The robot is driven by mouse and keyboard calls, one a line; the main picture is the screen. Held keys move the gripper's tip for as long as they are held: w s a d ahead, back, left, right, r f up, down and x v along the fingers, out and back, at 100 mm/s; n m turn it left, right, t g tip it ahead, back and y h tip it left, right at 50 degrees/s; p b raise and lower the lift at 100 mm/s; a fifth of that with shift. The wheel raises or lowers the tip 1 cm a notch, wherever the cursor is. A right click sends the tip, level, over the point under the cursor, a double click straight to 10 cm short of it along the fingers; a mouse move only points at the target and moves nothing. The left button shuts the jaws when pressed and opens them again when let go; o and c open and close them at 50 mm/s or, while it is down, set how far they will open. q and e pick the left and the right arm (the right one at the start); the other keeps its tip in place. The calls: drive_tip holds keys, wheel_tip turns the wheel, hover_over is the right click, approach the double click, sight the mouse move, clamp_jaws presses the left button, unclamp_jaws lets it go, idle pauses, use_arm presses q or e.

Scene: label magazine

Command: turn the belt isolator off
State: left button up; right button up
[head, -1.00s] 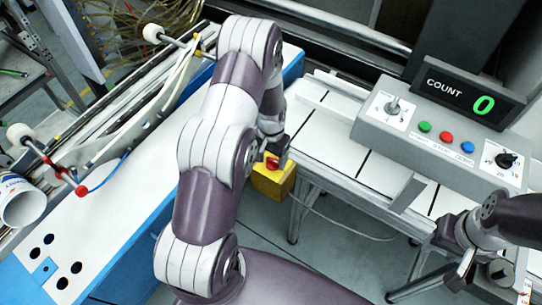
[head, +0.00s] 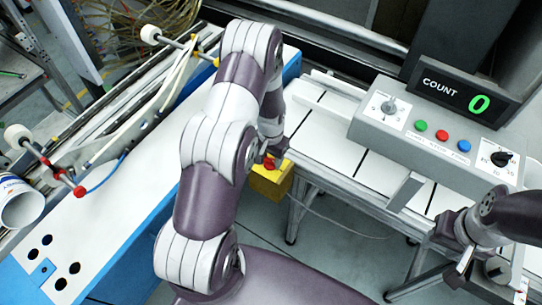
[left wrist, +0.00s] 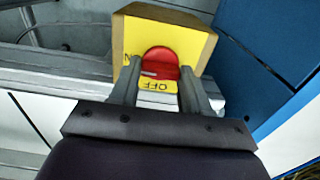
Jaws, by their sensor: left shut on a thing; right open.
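The belt isolator is a yellow box (head: 268,184) with a red knob (head: 269,164), at the end of the white conveyor in the head view. In the left wrist view the yellow box (left wrist: 195,42) fills the top middle. The red knob (left wrist: 160,58) sits between the fingers of my left gripper (left wrist: 157,92), which is shut on it. OFF is printed below the knob, and ON, partly hidden, is at its left. A pale mark on the knob lies toward the left. My right gripper (head: 497,272) is open and empty at the lower right.

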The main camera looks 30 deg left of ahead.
use_arm(q)
drive_tip(key=shift+r+n, duration=0.1)
drive_tip(key=shift+n, duration=0.2)
drive_tip(key=n, duration=0.3)
drive_tip(key=shift+w+n, duration=0.1)
drive_tip(key=shift+n, duration=0.3)
drive_tip(key=n, duration=0.4)
drive_tip(key=shift+n+b, duration=0.3)
drive_tip(key=n, duration=0.8)
drive_tip(key=shift+a+n, duration=0.1)
drive_tip(key=shift+n, duration=0.2)
drive_tip(key=shift+r+n, duration=0.1)
drive_tip(key=shift+n, duration=0.2)
drive_tip(key=o, duration=1.1)
drive_tip(key=shift+c, duration=0.2)
